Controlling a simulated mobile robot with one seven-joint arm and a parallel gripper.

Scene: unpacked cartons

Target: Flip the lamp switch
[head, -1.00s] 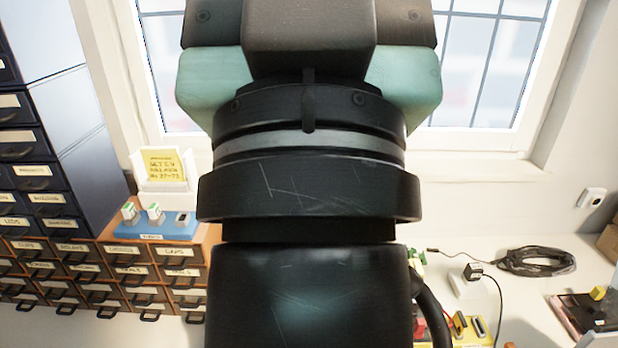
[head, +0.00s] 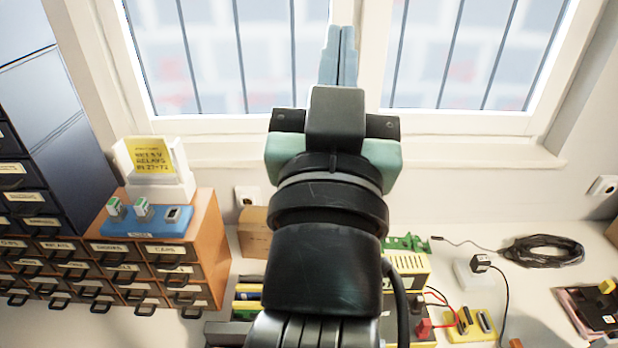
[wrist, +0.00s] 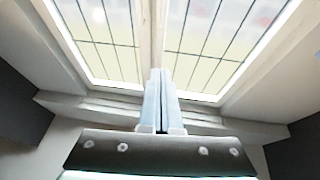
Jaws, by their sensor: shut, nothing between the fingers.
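My gripper (head: 341,42) is shut and empty, its two pale blue fingers together and pointing up in front of the window. The wrist view shows the closed fingers (wrist: 160,85) against the window's middle frame. I see no lamp, and I cannot tell which part is its switch. A blue strip (head: 130,224) with small green-and-white blocks and a dark-faced block lies on the drawer cabinet at left, well apart from my gripper. A yellow block (head: 462,329) with dark upright parts and a red piece sits on the bench at lower right. My arm hides the middle of the bench.
Small-drawer cabinets (head: 180,262) stand at left, with a white card holder (head: 160,182) on top. A cardboard box (head: 256,236) and a yellow device (head: 410,268) stand behind my arm. A black cable coil (head: 542,250) and a dark tray (head: 590,315) lie at right.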

